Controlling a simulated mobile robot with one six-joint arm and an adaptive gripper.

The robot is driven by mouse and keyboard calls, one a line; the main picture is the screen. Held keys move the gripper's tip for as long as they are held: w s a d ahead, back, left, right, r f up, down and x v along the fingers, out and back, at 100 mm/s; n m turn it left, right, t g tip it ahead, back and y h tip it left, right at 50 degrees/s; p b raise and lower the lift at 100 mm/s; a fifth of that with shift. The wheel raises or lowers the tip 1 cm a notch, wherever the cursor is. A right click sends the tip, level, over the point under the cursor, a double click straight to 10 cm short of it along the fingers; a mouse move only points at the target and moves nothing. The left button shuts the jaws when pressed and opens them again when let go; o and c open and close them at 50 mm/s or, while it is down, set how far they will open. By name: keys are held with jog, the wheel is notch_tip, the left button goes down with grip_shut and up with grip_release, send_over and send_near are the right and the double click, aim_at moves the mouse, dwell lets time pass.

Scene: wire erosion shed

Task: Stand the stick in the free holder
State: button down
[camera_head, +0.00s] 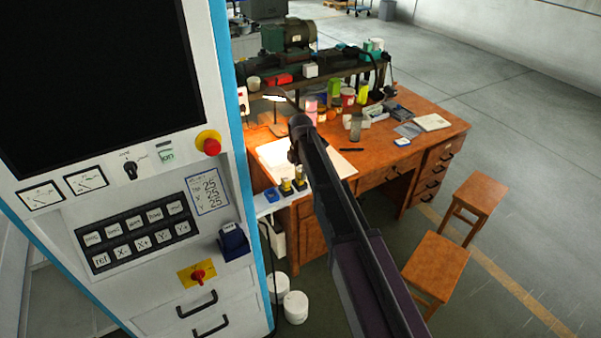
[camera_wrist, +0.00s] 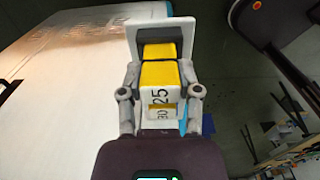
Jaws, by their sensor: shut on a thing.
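In the wrist view, my gripper (camera_wrist: 160,92) has its two grey fingers on either side of a yellow block (camera_wrist: 158,72) with a white lower part. No plain stick shape is clear. In the head view, small yellow-and-black pieces (camera_head: 286,187) and a blue block (camera_head: 271,195) are on a narrow white ledge beside the cabinet. My fingers cannot be made out there.
A white control cabinet (camera_head: 130,210) with a blue edge fills the left. A cluttered wooden desk (camera_head: 390,160) stands behind my arm. Two wooden stools (camera_head: 438,264) and white tubs (camera_head: 295,306) are on the floor. Open floor lies at the right.

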aim_at(300, 168)
jog(key=shift+c, duration=1.5)
grip_release()
jog(key=shift+r, duration=0.15)
notch_tip(300, 168, up, 13)
jog(key=p, duration=1.3)
jog(key=shift+s+d, duration=0.1)
